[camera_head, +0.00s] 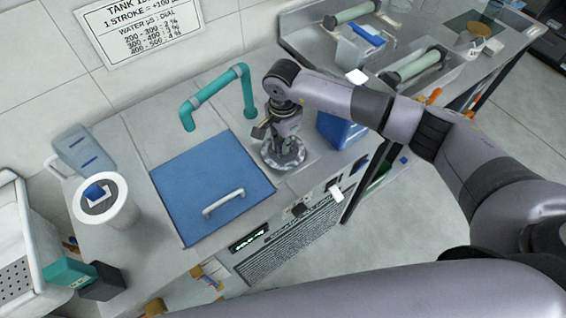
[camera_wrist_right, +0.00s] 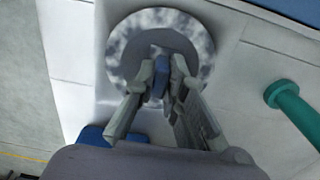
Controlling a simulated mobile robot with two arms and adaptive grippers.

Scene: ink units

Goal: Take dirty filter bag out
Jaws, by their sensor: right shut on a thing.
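The dirty filter bag (camera_head: 292,158) is a round, mottled grey and white ring at the counter's right part, beside the blue lid. It also shows in the right wrist view (camera_wrist_right: 125,50), with a darker middle. My right gripper (camera_head: 279,136) points down over its centre. In the right wrist view my right gripper (camera_wrist_right: 161,72) is shut on a blue tab (camera_wrist_right: 160,82) at the middle of the ring. The fingers partly hide the ring, and I cannot tell whether it is raised from the counter. My left gripper is not in view.
A blue lid (camera_head: 205,180) with a white handle lies left of the bag. A teal pipe (camera_head: 215,88) arches behind. A white round container (camera_head: 118,212) with a blue piece on top stands left. A blue box (camera_head: 338,130) is close to the right of my gripper.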

